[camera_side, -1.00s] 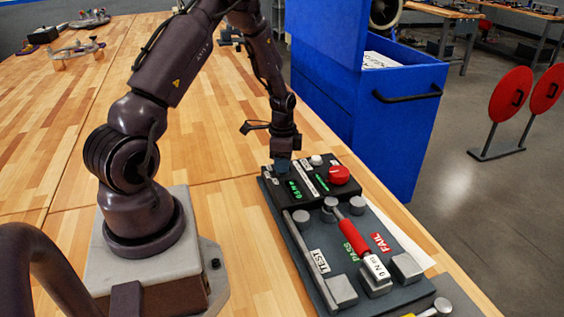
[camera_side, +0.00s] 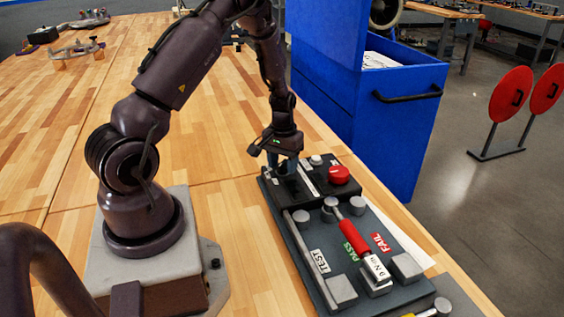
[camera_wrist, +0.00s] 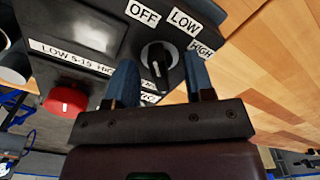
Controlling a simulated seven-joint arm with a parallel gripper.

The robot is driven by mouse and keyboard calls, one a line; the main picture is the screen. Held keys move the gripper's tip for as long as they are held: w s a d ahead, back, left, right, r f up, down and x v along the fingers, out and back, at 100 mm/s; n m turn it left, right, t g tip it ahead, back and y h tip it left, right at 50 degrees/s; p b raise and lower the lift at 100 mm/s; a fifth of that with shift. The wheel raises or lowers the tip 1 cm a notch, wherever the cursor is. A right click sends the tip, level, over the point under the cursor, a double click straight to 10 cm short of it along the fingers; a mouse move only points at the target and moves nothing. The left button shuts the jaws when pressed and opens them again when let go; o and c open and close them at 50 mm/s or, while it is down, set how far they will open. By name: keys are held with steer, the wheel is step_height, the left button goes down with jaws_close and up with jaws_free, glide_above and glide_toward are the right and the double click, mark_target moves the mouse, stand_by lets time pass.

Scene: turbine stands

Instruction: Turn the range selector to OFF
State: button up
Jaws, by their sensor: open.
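The range selector (camera_wrist: 157,57) is a round black knob on the dark tester panel, below the OFF label (camera_wrist: 143,14), with LOW (camera_wrist: 185,21) and HIGH (camera_wrist: 201,49) to its right. A white mark shows on the lower part of its face; which label it points to I cannot tell for certain. My gripper (camera_wrist: 158,63) is open, with one blue finger either side of the knob in the wrist view. Whether they touch it is unclear. In the side view my gripper (camera_side: 284,164) is low over the panel's far left corner and hides the knob.
The red button (camera_side: 339,174) sits on the tester box (camera_side: 317,198), right of my gripper. A red-handled torque wrench (camera_side: 354,237) lies on the fixture in front. A blue cabinet (camera_side: 370,120) stands behind right.

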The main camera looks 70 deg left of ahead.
mark_target(283, 163)
steer(key=shift+r, duration=0.1)
steer(key=shift+r, duration=2.4)
steer(key=shift+r, duration=0.1)
steer(key=shift+c, duration=1.2)
step_height(283, 163, up, 3)
steer(key=shift+f, duration=4.15)
jaws_close()
